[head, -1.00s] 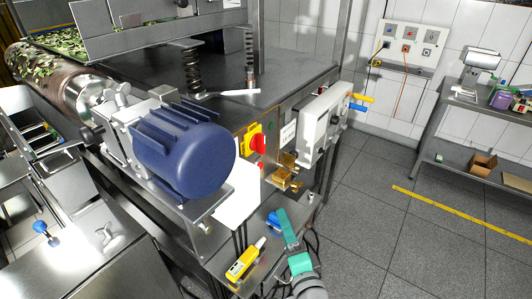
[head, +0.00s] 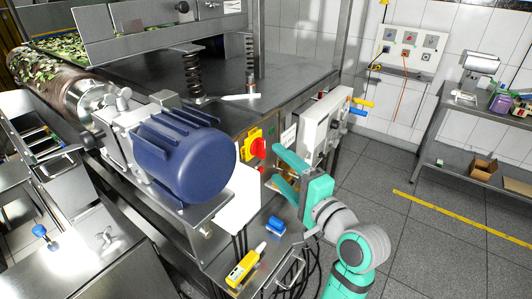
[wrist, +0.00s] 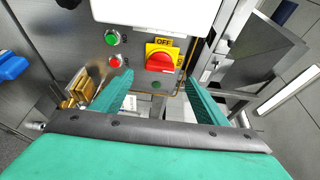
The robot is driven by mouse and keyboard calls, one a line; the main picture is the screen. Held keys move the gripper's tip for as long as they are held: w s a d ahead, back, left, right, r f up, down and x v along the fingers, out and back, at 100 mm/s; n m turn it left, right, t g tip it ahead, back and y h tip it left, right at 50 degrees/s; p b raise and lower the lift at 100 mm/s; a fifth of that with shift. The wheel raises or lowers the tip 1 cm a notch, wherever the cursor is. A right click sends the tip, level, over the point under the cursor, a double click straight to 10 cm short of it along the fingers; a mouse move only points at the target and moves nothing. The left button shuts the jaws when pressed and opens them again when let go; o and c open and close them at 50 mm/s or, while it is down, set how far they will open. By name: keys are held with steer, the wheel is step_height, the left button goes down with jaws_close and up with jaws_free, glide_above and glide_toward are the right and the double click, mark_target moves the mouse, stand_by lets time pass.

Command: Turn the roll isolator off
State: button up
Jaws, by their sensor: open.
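The roll isolator's red rotary handle (head: 258,148) sits on a yellow plate (head: 245,143) on the steel cabinet face, just right of the blue motor. In the wrist view the red handle (wrist: 160,63) lies roughly horizontal under the word OFF. My gripper (head: 277,165) is open and empty, its teal fingers pointing at the panel from the right. In the wrist view my gripper (wrist: 159,79) has one finger on each side, lower than the handle. The handle is between them in the picture, and no contact shows.
A green button (wrist: 112,38) and a red button (wrist: 114,62) are left of the isolator in the wrist view, above brass padlocks (wrist: 82,90). A grey control box (head: 325,125) stands close by. The blue motor (head: 185,160) juts out. Open floor lies right.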

mark_target(264, 151)
steer(key=x, duration=0.7)
steer(key=shift+w+a, duration=0.1)
steer(key=shift+w, duration=0.15)
steer(key=c, duration=1.1)
